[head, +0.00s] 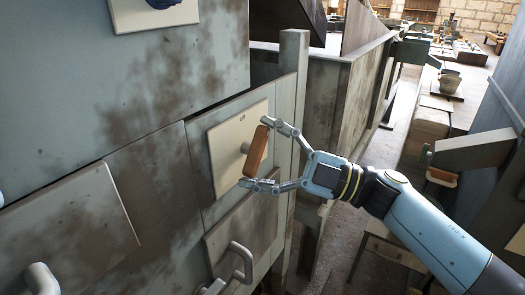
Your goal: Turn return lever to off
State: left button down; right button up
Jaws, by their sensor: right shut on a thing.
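The return lever (257,152) is an orange-brown bar on a short grey shaft. It stands out from a cream plate (222,138) on the grey machine wall, with a small dark mark near the plate's top. The bar is steeply tilted, its top leaning right. My right gripper (265,156) comes in from the right. Its two fingers are around the bar, one at the upper end and one at the lower end, and it is shut on the lever.
A lower panel with a grey handle (241,262) is below the plate. Another grey handle (41,279) is at bottom left. A cream plate with a blue knob (160,3) is at the top. A grey post (294,110) stands just right of the lever plate.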

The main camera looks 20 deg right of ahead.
jog(key=n, duration=0.2)
jog(key=n+g+p, duration=0.1)
jog(key=n, duration=0.1)
jog(key=shift+r+n+g+h, duration=0.15)
jog(key=shift+n+g+h, duration=0.15)
jog(key=shift+n+h, duration=0.1)
jog(key=shift+n+g+h, duration=0.3)
jog(key=shift+n+h, duration=0.1)
jog(key=shift+n, duration=0.8)
jog(key=o, duration=1)
jog(key=v, duration=1.2)
